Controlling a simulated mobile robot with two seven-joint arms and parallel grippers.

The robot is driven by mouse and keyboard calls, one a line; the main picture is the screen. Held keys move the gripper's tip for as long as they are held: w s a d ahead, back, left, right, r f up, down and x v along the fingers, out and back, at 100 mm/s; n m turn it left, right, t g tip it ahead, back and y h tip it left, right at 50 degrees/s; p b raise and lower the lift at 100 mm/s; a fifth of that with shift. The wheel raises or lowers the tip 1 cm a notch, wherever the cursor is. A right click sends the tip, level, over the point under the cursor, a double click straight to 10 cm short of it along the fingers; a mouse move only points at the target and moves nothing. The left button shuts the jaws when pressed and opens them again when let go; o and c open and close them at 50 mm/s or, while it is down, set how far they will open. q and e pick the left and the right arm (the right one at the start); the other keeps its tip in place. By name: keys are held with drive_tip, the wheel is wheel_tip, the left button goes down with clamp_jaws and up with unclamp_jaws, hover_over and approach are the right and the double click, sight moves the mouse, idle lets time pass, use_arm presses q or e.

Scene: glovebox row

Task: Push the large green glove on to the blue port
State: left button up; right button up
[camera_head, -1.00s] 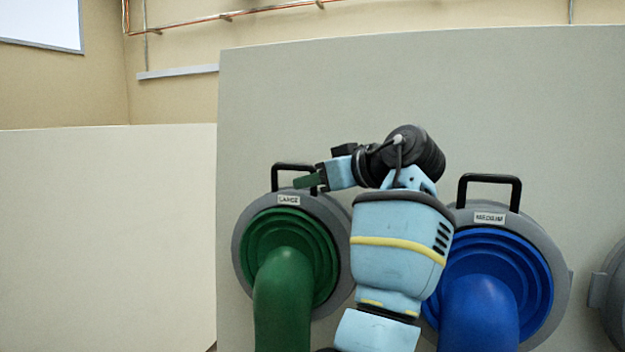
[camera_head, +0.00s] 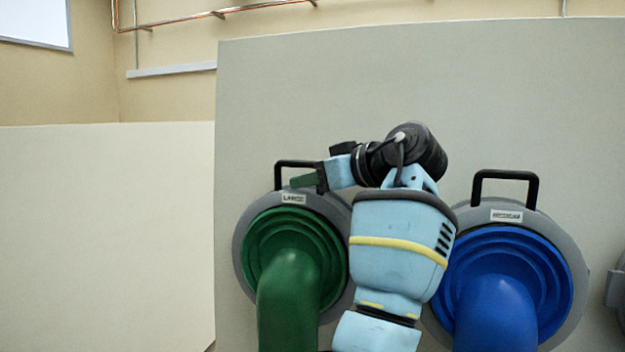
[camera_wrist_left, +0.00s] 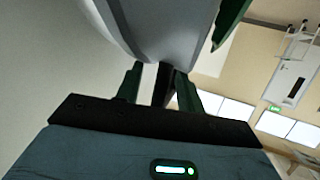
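The large green glove (camera_head: 290,275) hangs from a grey ring with a label reading LARGE and a black handle (camera_head: 298,163) on top. The blue port (camera_head: 512,265), at right, has a grey ring, a handle and a blue glove. My left gripper (camera_head: 305,180) is at the right leg of the green glove's handle. In the left wrist view its fingers (camera_wrist_left: 160,88) stand on either side of the black handle (camera_wrist_left: 164,84), with a small gap at one side, so it looks open around it. The grey ring (camera_wrist_left: 170,25) is just beyond. My right gripper is not in view.
The gloves are on a tall grey panel (camera_head: 420,85). Another grey ring (camera_head: 617,290) is cut off at the right edge. A pale panel (camera_head: 105,230) stands at left. My left arm covers the space between the two gloves.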

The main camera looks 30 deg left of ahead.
use_arm(q)
clamp_jaws()
idle(0.7)
